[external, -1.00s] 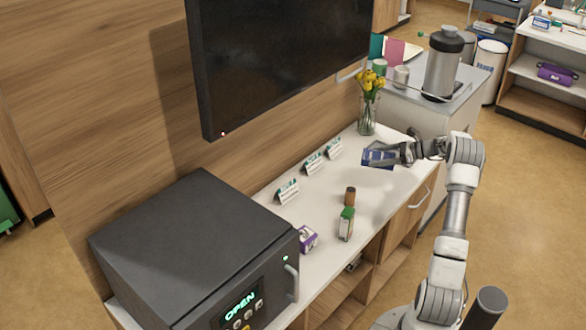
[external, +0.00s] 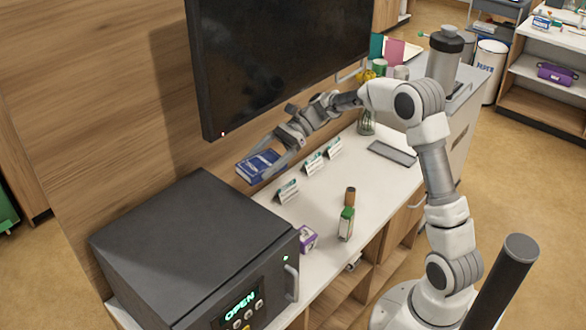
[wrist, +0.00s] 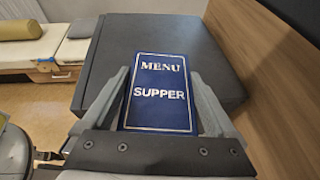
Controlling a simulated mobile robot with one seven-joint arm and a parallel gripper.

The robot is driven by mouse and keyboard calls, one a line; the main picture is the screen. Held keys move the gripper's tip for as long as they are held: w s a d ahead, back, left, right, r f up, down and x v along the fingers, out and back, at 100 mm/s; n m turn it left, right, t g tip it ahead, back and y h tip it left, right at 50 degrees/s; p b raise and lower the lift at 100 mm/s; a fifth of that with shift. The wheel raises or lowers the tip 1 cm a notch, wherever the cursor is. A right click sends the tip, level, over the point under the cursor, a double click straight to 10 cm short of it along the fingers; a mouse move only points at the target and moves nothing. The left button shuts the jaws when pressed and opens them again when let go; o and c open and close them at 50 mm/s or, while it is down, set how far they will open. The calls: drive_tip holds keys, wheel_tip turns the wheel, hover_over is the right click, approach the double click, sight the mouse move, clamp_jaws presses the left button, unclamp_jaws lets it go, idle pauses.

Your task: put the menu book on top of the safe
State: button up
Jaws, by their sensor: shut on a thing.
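The menu book (external: 258,166) is dark blue, with "MENU" and "SUPPER" on its cover in the wrist view (wrist: 160,95). My gripper (external: 265,160) is shut on it, with one finger along each side. The book is held in the air, close to the far right corner of the safe in the external view. The safe (external: 195,240) is a dark grey box with a flat, bare top and a green "OPEN" display. In the wrist view the safe's top (wrist: 150,35) lies beyond and below the book.
A wall screen (external: 280,60) hangs above the white counter (external: 320,215).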

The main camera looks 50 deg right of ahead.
drive_tip(key=s+a+r+n+g+p, duration=0.1)
drive_tip(key=s+a+r+n+g, duration=0.15)
drive_tip(key=a, duration=0.45)
hover_over(214, 235)
drive_tip(key=shift+m, duration=0.35)
wheel_tip(214, 235, down, 6)
drive_tip(key=shift+s+f, duration=0.1)
drive_tip(key=shift+f, duration=2.05)
drive_tip(key=shift+f, duration=0.1)
drive_tip(key=o, duration=1.2)
drive_tip(key=shift+f, duration=0.1)
drive_tip(key=shift+r, duration=0.2)
drive_tip(key=shift+d+r, duration=0.1)
drive_tip(key=shift+d, duration=0.2)
drive_tip(key=v, duration=1.1)
drive_tip(key=shift+s+d, duration=0.1)
drive_tip(key=shift+d, duration=0.15)
